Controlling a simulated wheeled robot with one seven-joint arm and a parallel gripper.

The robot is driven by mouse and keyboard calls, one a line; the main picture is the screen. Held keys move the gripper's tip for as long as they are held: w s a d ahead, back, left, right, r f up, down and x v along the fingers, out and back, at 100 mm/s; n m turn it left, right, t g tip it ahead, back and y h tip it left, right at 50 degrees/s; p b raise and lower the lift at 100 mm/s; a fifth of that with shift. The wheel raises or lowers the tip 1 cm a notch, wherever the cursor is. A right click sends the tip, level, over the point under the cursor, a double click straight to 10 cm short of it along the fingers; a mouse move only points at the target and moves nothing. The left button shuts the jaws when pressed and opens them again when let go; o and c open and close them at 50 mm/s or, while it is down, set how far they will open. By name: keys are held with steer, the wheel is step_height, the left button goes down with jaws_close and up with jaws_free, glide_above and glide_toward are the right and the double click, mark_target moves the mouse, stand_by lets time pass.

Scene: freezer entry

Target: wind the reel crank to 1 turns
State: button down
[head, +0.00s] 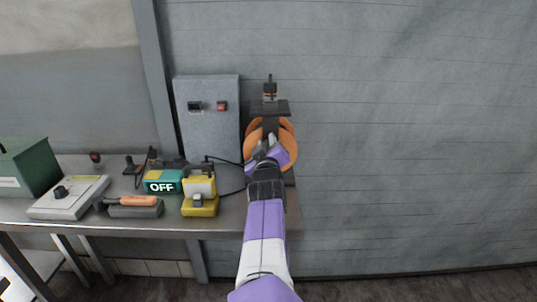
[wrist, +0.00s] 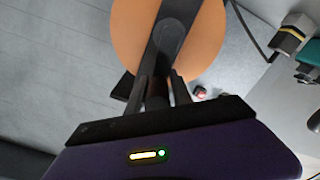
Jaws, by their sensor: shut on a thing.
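The reel is an orange disc (head: 285,135) on a dark stand at the right end of the bench. It also fills the top middle of the wrist view (wrist: 205,50). A dark crank arm (wrist: 180,15) crosses the disc's face, with a round hub at its middle. My gripper (wrist: 158,88) is in front of the disc. Its two fingers are shut on the dark crank handle (wrist: 157,88), one finger on each side. In the head view, my gripper (head: 269,150) covers the lower part of the reel and hides the handle. No turn count can be read.
A grey panel (head: 208,115) with a black and a red control stands behind the bench (head: 100,221). A teal box reading OFF (head: 163,182), a yellow device (head: 200,190), an orange-handled tool (head: 133,206) and a green box (head: 30,165) are to the left. Right of the reel is bare wall.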

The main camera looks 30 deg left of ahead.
steer(key=shift+w+d+m, duration=0.45)
steer(key=shift+d+m, duration=0.15)
steer(key=shift+w+d, duration=0.1)
steer(key=shift+f+m+b, duration=0.25)
steer(key=shift+m+b, duration=0.05)
steer(key=c, duration=1.2)
jaws_free()
steer(key=shift+d, duration=0.1)
steer(key=shift+a+r, duration=0.1)
steer(key=shift+a, duration=0.15)
steer(key=shift+s, duration=0.3)
